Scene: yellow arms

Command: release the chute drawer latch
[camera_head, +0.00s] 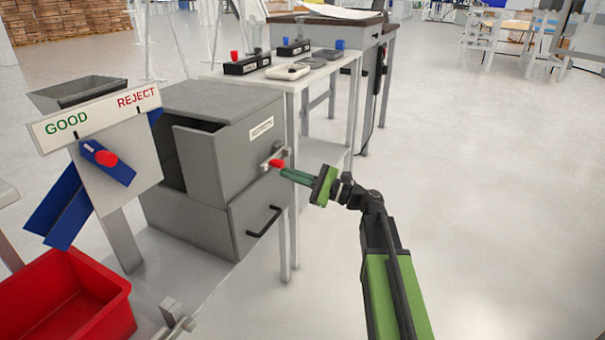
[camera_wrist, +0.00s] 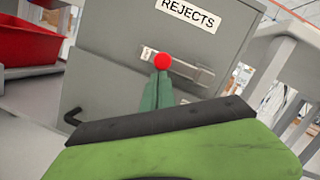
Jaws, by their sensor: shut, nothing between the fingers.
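The grey chute cabinet (camera_head: 228,125) stands left of my gripper, with a drawer (camera_head: 240,228) below that has a black bar handle (camera_head: 264,221). The latch is a metal bolt plate (camera_wrist: 185,69) with a red knob (camera_wrist: 163,61), under a REJECTS label. The red knob also shows in the head view (camera_head: 276,163). My gripper (camera_head: 283,173) is shut, its green fingertips right at the red knob. In the wrist view my fingers (camera_wrist: 160,82) end just below the knob; I cannot tell whether they touch it.
A GOOD/REJECT sign (camera_head: 96,118) with a blue chute lever stands at left, above a red bin (camera_head: 65,298). A white table (camera_head: 325,72) with small devices stands behind the cabinet. The floor (camera_head: 480,200) to the right is clear.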

